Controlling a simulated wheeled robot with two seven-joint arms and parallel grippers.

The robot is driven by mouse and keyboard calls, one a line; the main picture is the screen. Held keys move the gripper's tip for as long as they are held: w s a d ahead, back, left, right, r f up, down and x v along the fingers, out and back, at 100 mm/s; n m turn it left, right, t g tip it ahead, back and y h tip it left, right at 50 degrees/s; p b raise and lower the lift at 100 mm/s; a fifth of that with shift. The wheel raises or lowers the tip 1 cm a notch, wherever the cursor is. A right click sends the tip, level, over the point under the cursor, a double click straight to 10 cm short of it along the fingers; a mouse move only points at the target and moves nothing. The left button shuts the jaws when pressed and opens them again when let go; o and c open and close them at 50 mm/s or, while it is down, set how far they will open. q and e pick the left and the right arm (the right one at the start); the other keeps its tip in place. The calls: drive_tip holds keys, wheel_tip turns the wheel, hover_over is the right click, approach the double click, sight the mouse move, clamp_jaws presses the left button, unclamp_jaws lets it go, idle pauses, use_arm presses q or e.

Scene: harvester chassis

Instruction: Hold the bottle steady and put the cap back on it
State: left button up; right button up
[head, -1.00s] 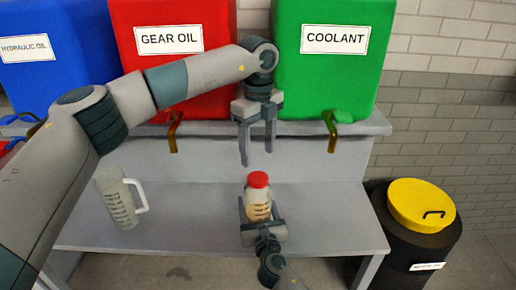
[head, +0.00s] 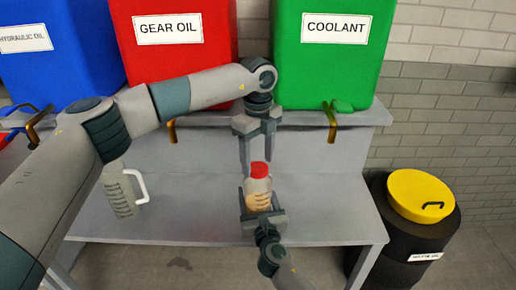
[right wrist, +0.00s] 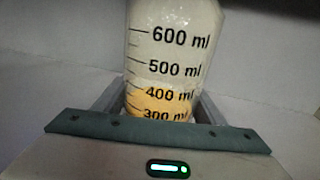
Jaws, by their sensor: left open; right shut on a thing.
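The bottle (head: 258,193) stands upright on the bench, with a red cap (head: 259,170) on its top. My right gripper (head: 257,205) is shut around its lower body from the front. In the right wrist view the bottle (right wrist: 172,60) shows black volume marks and amber liquid up to about the 400 ml mark, between the fingers. My left gripper (head: 259,158) is open and points down, with its fingertips just above or at the cap's height. Whether they touch the cap cannot be told. I cannot see whether the cap is fully threaded.
A measuring jug (head: 120,193) stands at the left on the grey bench (head: 190,215). Red gear oil (head: 205,60) and green coolant (head: 325,70) containers with spouts stand on the shelf behind. A black bin with a yellow lid (head: 420,200) is at the right.

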use_arm(q)
drive_tip(key=shift+f, duration=0.75)
drive_tip(key=c, duration=1.1)
